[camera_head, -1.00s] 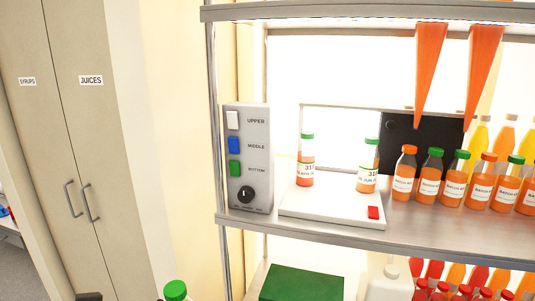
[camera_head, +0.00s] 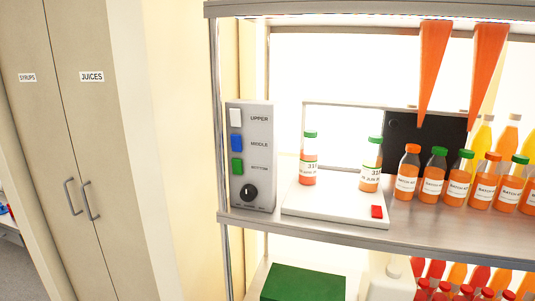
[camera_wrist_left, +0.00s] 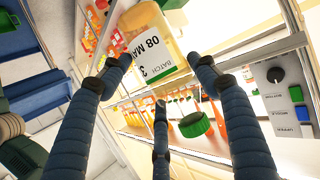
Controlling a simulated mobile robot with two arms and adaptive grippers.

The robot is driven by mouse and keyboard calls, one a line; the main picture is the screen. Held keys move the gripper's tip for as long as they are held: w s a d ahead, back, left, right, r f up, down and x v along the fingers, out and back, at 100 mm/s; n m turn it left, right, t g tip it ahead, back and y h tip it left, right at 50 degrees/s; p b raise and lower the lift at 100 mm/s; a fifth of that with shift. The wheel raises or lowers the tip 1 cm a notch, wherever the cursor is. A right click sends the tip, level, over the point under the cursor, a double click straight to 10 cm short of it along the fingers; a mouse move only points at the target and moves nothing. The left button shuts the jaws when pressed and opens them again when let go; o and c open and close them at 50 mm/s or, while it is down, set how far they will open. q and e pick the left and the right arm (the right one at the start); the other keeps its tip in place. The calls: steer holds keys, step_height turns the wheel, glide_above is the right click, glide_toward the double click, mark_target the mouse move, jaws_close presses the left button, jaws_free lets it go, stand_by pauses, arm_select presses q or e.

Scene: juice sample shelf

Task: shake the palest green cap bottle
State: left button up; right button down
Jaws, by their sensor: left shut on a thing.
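My left gripper (camera_wrist_left: 158,82) shows in the left wrist view, its fingers closed around a bottle (camera_wrist_left: 163,22). The bottle has a white label reading "BATCH 08 MA", pale orange contents and a green cap (camera_wrist_left: 195,124); it looks tilted in this view. Part of its label and body is cut off or behind the fingers. In the head view neither gripper nor this bottle shows. Two other green-capped bottles, a left one (camera_head: 308,160) and a right one (camera_head: 371,165), stand upright on a white scale-like plate (camera_head: 330,207). I cannot tell which cap is palest.
A grey switch panel (camera_head: 262,180) with white, blue and green buttons and a dial stands left of the plate. A row of orange bottles (camera_head: 432,175) stands to the right. A green box (camera_head: 303,284) and a white jug (camera_head: 392,285) are below. Tall cabinets (camera_head: 100,150) stand left.

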arm_select(q)
steer(key=shift+w+a+r, duration=0.1)
steer(key=shift+w+a, duration=0.2)
steer(key=shift+a, duration=0.7)
steer(key=shift+w+a+r, duration=0.1)
steer(key=shift+w+a, duration=0.2)
steer(key=shift+a, duration=0.7)
steer(key=shift+w+a+r, duration=0.1)
steer(key=shift+w+a, duration=0.2)
steer(key=shift+a, duration=0.7)
steer(key=shift+f, duration=0.15)
steer(key=shift+w+a, duration=0.1)
